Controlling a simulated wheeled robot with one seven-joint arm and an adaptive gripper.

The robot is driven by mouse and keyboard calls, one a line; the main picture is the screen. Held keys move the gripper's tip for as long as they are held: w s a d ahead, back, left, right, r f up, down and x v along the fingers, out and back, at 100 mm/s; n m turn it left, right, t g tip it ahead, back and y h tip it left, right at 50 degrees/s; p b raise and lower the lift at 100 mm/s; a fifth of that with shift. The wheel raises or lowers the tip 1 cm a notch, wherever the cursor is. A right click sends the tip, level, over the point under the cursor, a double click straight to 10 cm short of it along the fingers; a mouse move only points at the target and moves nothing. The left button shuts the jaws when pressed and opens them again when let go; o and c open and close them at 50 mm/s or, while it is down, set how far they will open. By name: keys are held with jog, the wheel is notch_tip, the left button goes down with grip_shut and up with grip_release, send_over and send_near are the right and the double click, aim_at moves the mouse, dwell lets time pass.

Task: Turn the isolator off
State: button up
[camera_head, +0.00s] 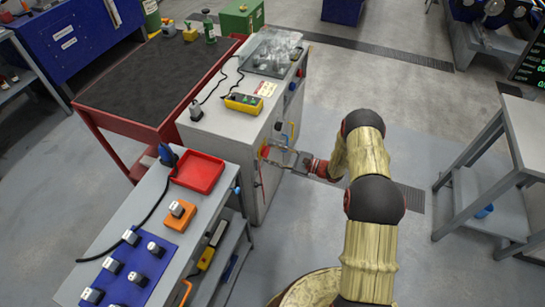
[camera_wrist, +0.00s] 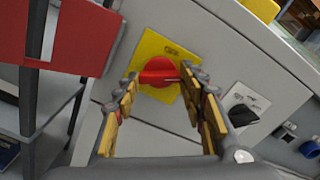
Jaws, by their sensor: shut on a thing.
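The isolator is a red rotary knob (camera_wrist: 157,70) on a yellow plate (camera_wrist: 172,49), set on the side of the light grey cabinet. Its handle lies roughly crosswise in the wrist view, and a dark label that looks like "OFF" stands above it on the plate. In the head view the knob (camera_head: 265,152) shows small, at the cabinet's near end. My gripper (camera_wrist: 160,81) is shut on the red knob, with one finger at its left and one at its right. In the head view my gripper (camera_head: 283,158) reaches the cabinet from the right.
A black switch on a pale plate (camera_wrist: 242,108) sits right of the isolator, with blue fittings further right. A red tray (camera_head: 198,172) lies on the bench at left, close to the cabinet. The floor right of the cabinet is clear near my arm.

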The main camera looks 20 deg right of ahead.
jog(key=n+b, duration=0.7)
jog(key=n, duration=0.4)
jog(key=shift+f+b, duration=0.1)
jog(key=shift+b, duration=0.3)
jog(key=shift+n, duration=0.4)
jog(key=o, duration=1.1)
jog(key=shift+o, duration=0.3)
jog(key=v, duration=1.2)
